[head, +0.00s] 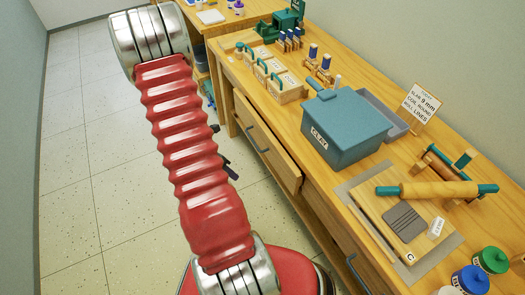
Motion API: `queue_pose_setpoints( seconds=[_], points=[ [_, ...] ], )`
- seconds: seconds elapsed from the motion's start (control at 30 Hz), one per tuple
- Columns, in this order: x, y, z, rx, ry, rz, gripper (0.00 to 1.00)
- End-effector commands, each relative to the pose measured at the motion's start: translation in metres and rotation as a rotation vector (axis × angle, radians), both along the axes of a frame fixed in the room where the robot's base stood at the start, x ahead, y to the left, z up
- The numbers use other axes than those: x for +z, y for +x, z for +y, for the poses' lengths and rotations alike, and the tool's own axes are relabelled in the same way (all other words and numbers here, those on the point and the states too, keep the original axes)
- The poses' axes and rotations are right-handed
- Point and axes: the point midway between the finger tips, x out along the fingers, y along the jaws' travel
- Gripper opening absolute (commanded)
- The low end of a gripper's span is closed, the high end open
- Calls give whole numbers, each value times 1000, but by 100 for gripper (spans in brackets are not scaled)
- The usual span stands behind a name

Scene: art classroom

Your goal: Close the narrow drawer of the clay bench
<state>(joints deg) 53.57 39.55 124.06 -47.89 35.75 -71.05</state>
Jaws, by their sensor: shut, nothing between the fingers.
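The clay bench (313,207) runs along the right wall. A wooden drawer (279,160) in its front stands partly pulled out, with a dark bar handle (257,137) on its face. A second drawer handle (356,272) shows lower on the bench front, near the bottom edge of the view. My gripper (231,172) is mostly hidden behind my red arm. Only a dark part of it peeks out to the right of the arm, left of the open drawer and apart from it in the picture. It is shut and empty.
On the bench top stand a blue-grey clay box (345,128), wooden holders with green handles (277,80), a rolling pin (437,190) on a board, and paint jars (490,260). Tiled floor (95,150) lies clear at left.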

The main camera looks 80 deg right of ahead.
Motion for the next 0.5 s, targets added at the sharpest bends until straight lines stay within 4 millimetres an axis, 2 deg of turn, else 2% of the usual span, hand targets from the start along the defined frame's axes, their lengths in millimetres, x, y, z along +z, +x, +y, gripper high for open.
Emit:
queue_pose_setpoints(
  seconds=[0.03, 0.2, 0.5],
  points=[
    [-10, 1, 5, 38, 20, 39, 0],
    [-36, 0, 16, 164, 76, 181, 0],
    [-66, -8, 22, 405, 148, 480, 0]
  ],
)
